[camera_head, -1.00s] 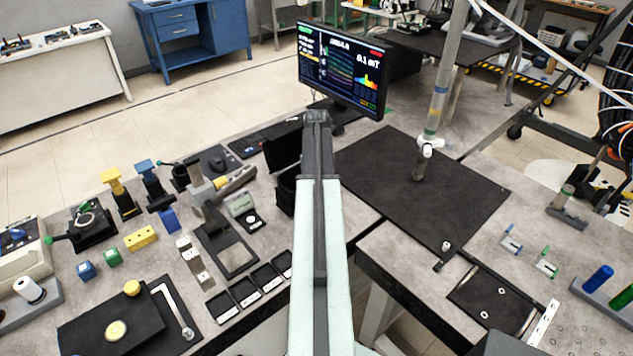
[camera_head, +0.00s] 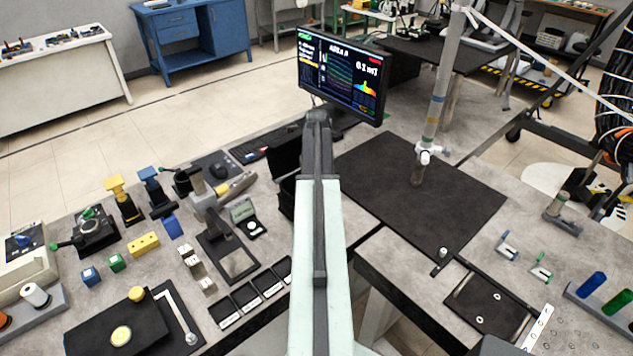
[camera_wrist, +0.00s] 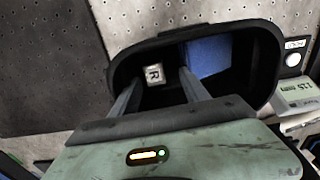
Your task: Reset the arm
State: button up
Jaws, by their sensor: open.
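My gripper (camera_wrist: 160,82) shows in the wrist view with its two fingers apart. The fingers reach over a black open bin (camera_wrist: 262,62). Inside the bin lie a small white cube (camera_wrist: 153,73) marked "R" and a blue block (camera_wrist: 208,56). The cube shows between the fingertips; I cannot tell whether they touch it. In the head view my pale green arm stretches forward over the table, and its far end hides the gripper. Part of the black bin (camera_head: 286,192) shows left of the arm.
A monitor (camera_head: 340,77) stands beyond my arm. A pole (camera_head: 434,110) rises from a black mat (camera_head: 440,200) on the right. Fixtures, coloured blocks and small black trays (camera_head: 248,297) crowd the left. Blue and green cylinders stand in a rack (camera_head: 585,293) at far right.

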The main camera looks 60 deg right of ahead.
notch_tip(320, 180, up, 5)
jog(key=p, duration=0.3)
